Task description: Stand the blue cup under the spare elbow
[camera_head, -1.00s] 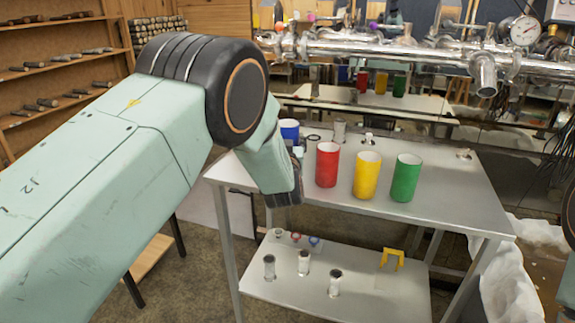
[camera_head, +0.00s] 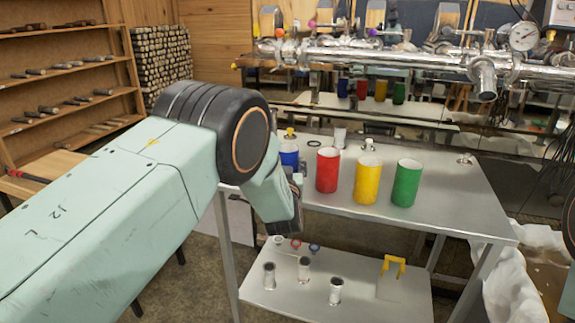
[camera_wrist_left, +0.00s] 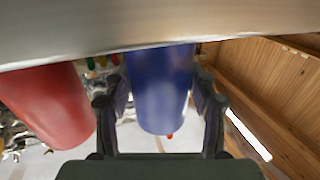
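The blue cup (camera_head: 289,156) is at the left end of the grey table, partly hidden by my left arm. In the left wrist view the blue cup (camera_wrist_left: 160,88) sits between the two fingers of my left gripper (camera_wrist_left: 160,98), which look closed against its sides. In the head view my left gripper (camera_head: 293,180) is mostly hidden behind its own wrist. I cannot tell whether the cup touches the table. A large metal elbow (camera_head: 484,78) points down from the pipe at the upper right; no label shows whether it is the spare one. My right gripper is not in view.
Red (camera_head: 328,170), yellow (camera_head: 367,181) and green (camera_head: 406,183) cups stand in a row right of the blue one. Small metal fittings stand behind them. The table (camera_head: 455,205) is clear at right. A lower shelf (camera_head: 370,305) holds metal pieces and a yellow bracket (camera_head: 392,267).

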